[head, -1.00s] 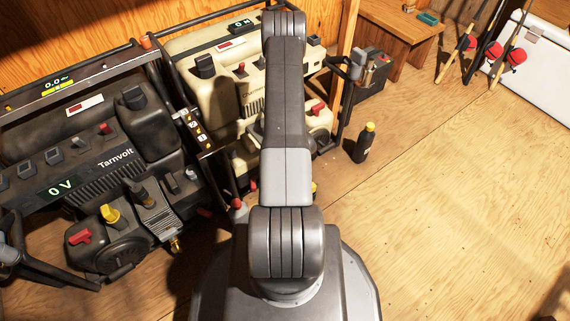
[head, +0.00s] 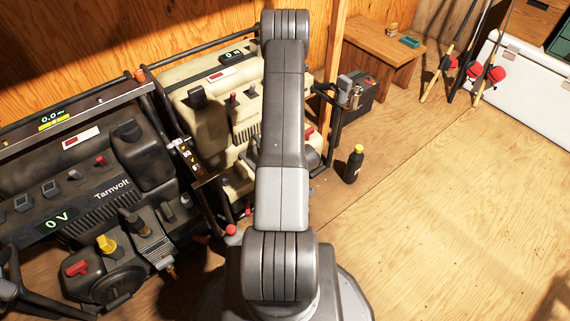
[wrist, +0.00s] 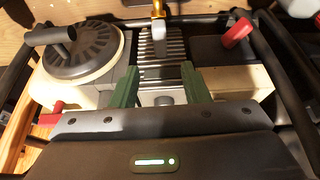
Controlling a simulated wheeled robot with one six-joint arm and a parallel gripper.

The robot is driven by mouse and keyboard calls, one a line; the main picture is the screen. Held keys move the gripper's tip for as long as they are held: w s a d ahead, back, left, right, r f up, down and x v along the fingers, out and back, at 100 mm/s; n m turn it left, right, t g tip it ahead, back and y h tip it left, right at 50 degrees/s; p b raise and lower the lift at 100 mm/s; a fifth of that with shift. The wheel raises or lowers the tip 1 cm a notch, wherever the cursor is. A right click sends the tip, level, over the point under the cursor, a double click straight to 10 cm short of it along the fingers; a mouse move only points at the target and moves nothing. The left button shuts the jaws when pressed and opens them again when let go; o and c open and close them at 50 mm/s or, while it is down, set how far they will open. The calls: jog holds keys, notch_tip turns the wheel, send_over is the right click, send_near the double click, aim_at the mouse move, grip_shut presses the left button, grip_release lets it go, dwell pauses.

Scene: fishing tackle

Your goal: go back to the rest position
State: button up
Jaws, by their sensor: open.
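My gripper (wrist: 160,88) shows in the wrist view as two green fingers held apart, with nothing between them. Beyond the fingers is the cream generator, with a round grey-ribbed cover (wrist: 85,48), a finned metal block (wrist: 160,45) and a red lever (wrist: 237,33). The fingers appear in front of these parts; I cannot tell the exact gap. In the head view my arm stretches over the cream generator (head: 190,85) and hides part of it. My gripper is hidden there.
The dark Tarnvolt generator (head: 90,165) stands at the left, with bars around it. A black bottle with a yellow cap (head: 353,167) stands on the floor right of my arm. A wooden bench (head: 375,45), rods (head: 450,70) and a white cooler (head: 530,85) are behind. Floor at right is clear.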

jog(key=b+x, duration=0.4)
jog(key=x, duration=0.9)
jog(key=shift+w+f, duration=0.1)
jog(key=shift+f, duration=0.3)
jog(key=shift+r, duration=0.1)
jog(key=shift+a+f+b, duration=0.1)
jog(key=shift+f+b, duration=0.25)
jog(key=shift+r+m+h, duration=0.3)
jog(key=shift+m, duration=0.4)
jog(key=shift+d+m+t+h+p, duration=0.15)
jog(key=shift+m+h+p, duration=0.35)
jog(key=shift+m, duration=0.7)
jog(key=shift+d+m+t+h+p, duration=0.1)
jog(key=shift+m+t+h+p, duration=0.25)
jog(key=shift+m, duration=0.85)
jog(key=shift+r, duration=0.1)
